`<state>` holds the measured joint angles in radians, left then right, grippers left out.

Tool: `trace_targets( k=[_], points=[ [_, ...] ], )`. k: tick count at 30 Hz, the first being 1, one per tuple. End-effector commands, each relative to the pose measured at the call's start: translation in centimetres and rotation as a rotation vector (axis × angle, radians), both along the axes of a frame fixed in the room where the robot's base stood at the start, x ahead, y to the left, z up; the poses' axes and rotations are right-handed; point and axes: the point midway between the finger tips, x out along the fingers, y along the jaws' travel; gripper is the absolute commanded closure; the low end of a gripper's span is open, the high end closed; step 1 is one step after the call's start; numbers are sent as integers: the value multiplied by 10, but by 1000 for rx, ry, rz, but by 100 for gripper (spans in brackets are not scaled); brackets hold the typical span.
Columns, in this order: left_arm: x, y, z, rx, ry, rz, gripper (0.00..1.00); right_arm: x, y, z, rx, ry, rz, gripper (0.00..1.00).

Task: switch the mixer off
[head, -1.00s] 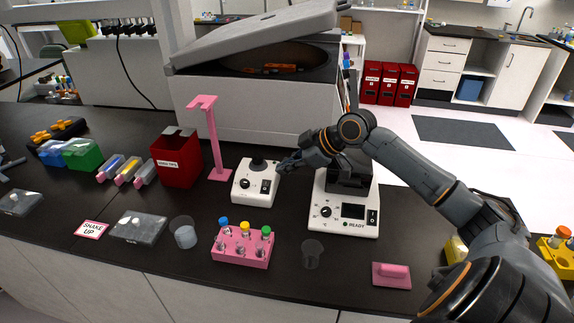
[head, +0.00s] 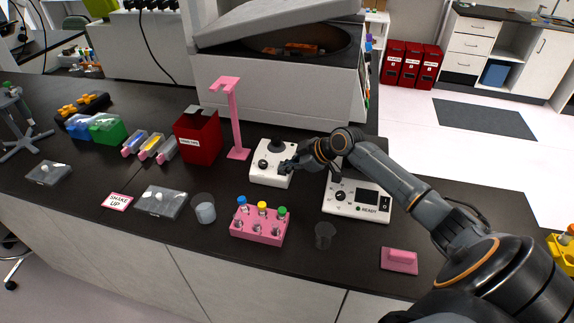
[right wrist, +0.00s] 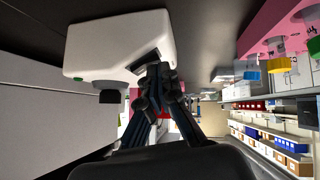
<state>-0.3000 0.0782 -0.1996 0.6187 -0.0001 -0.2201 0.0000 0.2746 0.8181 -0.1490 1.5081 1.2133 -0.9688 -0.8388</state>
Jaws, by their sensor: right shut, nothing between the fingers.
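The mixer (head: 262,177) is a small white box with a black cup on top and a dark knob at the left of its front. My right gripper (head: 287,167) is shut and empty at the right part of the mixer's front, where it covers the switch area. In the right wrist view the mixer's white body (right wrist: 115,45) fills the upper left. The shut fingertips (right wrist: 160,75) are at a dark recess in its front, close to or touching it; I cannot tell which. The switch's position is hidden. My left gripper is not in view.
A white device with a "READY" panel (head: 352,211) stands right of the mixer, under my right arm. A pink stand (head: 236,120) and a red box (head: 197,140) are to its left. A pink tube rack (head: 258,232) and clear cups stand in front.

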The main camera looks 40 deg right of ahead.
Motion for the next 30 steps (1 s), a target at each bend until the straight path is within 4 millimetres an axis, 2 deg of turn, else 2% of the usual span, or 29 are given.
trace_targets(
  k=[4, 5, 13, 22, 30],
  points=[
    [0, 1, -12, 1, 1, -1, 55, -1, 0, -12, -51, -40, 2, 100],
    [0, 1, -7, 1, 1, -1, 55, 0, -1, -6, -46, -37, 0, 100],
    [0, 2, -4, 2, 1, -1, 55, 0, -1, -4, -44, -35, -1, 100],
    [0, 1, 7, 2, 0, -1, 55, 0, -1, 11, -42, -35, -2, 100],
    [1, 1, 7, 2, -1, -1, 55, 0, -1, 11, -42, -35, -2, 100]
  ],
)
